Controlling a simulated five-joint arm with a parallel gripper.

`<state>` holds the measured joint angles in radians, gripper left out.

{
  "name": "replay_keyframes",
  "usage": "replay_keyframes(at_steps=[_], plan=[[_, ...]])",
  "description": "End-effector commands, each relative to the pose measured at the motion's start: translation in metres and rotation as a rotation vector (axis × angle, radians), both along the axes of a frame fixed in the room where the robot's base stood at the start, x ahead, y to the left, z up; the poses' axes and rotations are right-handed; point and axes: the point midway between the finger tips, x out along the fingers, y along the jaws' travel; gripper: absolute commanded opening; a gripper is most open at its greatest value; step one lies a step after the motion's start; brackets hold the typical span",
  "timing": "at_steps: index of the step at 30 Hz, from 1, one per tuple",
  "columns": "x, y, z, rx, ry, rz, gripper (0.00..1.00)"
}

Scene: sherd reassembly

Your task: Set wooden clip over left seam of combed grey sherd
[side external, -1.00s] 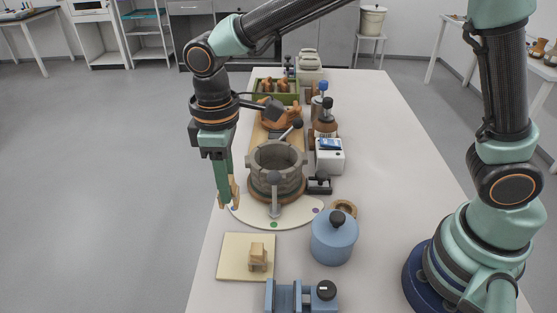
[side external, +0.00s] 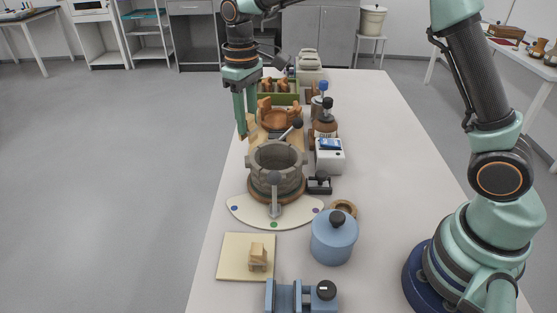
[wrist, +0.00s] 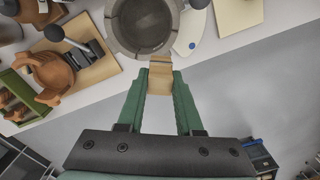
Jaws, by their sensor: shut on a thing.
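The grey vessel (side external: 276,172), built of sherds, stands upright on a brown round base. It also fills the top of the wrist view (wrist: 122,38). The combed grey sherd and its left seam cannot be told apart clearly. My gripper (wrist: 160,88) is shut on a wooden clip (wrist: 159,75), its fingers gripping either side of it. In the wrist view the clip lies just below the vessel's rim. In the side external view my gripper (side external: 246,134) hangs at the table's left edge, behind and left of the vessel. Contact between clip and vessel cannot be told.
Another wooden clip (side external: 258,257) sits on a cream pad (side external: 232,269) in front. A blue lidded jar (side external: 334,242) and blue vise (side external: 288,298) stand nearby. A terracotta bowl (side external: 272,119) and green crate (side external: 268,98) stand behind.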

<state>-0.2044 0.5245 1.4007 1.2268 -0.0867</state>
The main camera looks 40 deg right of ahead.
Motion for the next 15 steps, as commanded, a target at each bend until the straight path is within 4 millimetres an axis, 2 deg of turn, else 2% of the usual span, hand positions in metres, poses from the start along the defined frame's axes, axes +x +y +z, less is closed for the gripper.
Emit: replay_keyframes(at_steps=[1,3,6,15], plan=[[0.006,-0.014,-0.006,0.0,0.002,-0.038,0.12],[0.012,-0.026,-0.01,0.0,0.002,-0.074,0.12],[0.016,-0.036,-0.014,-0.001,0.002,-0.106,0.12],[0.018,-0.04,-0.023,-0.001,0.002,-0.117,0.12]])
